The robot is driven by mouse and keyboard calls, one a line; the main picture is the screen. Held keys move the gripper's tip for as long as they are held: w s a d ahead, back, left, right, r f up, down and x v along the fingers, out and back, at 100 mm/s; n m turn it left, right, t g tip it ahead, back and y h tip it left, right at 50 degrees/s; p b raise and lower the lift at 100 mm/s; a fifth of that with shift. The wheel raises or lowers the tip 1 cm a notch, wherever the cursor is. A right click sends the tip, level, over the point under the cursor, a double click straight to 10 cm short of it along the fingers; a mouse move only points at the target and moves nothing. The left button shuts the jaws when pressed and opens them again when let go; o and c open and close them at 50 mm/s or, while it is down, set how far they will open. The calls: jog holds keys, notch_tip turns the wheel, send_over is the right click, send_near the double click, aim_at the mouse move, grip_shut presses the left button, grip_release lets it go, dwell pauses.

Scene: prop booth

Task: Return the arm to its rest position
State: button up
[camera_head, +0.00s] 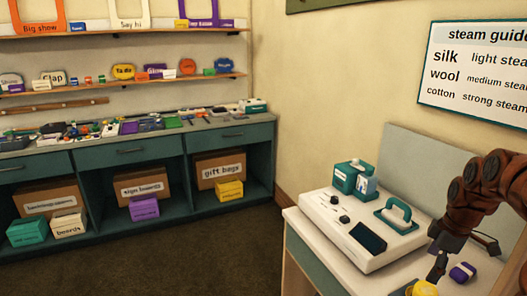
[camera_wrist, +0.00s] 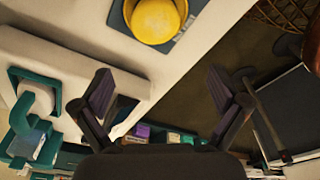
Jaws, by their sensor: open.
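My arm comes in from the right edge of the head view. My gripper (camera_head: 438,264) hangs over the right part of the white-topped table (camera_head: 399,282). In the wrist view its two dark fingers (camera_wrist: 164,98) are spread apart with nothing between them. A yellow round object (camera_head: 424,288) lies below the gripper. It also shows in the wrist view (camera_wrist: 155,20), on a blue-grey square, apart from the fingers.
A white steamer-like unit (camera_head: 352,232) with a teal-handled iron (camera_head: 399,216) and a teal box (camera_head: 349,177) stands left of my gripper.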

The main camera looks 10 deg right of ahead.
jog(key=s+a+r+m+p, duration=0.1)
jog(key=s+a+r, duration=0.15)
jog(key=a, duration=0.85)
jog(key=s+a+r+m, duration=0.15)
jog(key=a+r, duration=0.25)
jog(key=a, duration=0.6)
jog(key=s+a+f+m+g, duration=0.1)
jog(key=s+a+m, duration=0.1)
jog(key=s, duration=0.4)
jog(key=s+a+f+m+p, duration=0.1)
jog(key=s+a+m, duration=0.2)
jog(key=s+a, duration=0.2)
jog(key=s+a+f+m+g+h+p, duration=0.1)
jog(key=s+a+m, duration=0.1)
jog(key=s, duration=0.7)
jog(key=shift+a+g, duration=0.3)
jog(key=shift+a, duration=0.45)
jog(key=shift+m, duration=0.25)
jog(key=shift+c, duration=0.3)
